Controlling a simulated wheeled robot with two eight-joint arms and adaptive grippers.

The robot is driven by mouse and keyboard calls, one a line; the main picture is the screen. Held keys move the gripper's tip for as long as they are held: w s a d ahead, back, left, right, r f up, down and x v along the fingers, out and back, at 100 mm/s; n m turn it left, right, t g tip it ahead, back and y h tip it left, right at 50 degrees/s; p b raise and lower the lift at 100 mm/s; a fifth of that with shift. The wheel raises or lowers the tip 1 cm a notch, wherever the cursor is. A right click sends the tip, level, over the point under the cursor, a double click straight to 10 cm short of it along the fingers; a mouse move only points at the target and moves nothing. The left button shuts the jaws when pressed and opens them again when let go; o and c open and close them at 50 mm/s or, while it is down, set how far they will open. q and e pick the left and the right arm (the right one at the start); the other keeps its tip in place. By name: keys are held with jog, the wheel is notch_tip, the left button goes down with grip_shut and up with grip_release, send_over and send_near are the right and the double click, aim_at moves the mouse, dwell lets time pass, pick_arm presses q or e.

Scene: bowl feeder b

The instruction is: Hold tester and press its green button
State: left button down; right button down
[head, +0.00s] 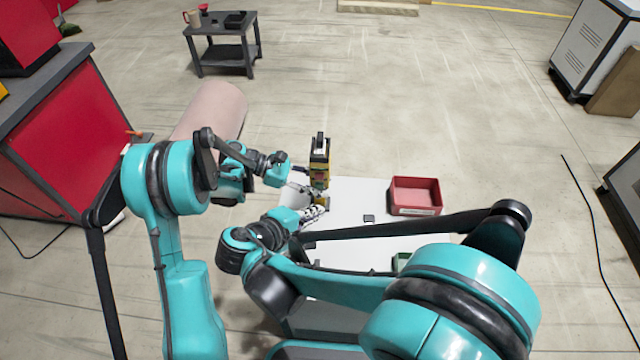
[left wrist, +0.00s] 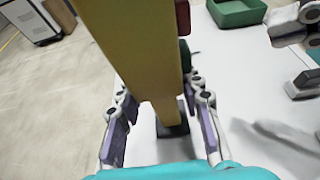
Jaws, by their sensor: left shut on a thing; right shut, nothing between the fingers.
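The tester (head: 319,160) is a tall black and yellow device, upright at the far left end of the white table. In the left wrist view its yellow body (left wrist: 140,50) passes between the fingers of my left gripper (left wrist: 162,95). A red part (left wrist: 183,18) and a green part (left wrist: 186,55) stick out from its right side. My left gripper (head: 305,188) is shut on the tester. My right gripper (head: 318,211) is shut and empty, just below the left one in the head view. In the left wrist view it is at the upper right (left wrist: 305,30), apart from the tester.
A red bin (head: 415,210) stands on the white table (head: 350,190) at right. A green bin (head: 402,262) is partly hidden by my right arm; it also shows in the left wrist view (left wrist: 237,14). A small dark block (head: 369,218) lies mid-table.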

dwell(0.3)
pick_arm(q)
jog(key=c, duration=0.9)
grip_release()
jog(key=v, duration=1.2)
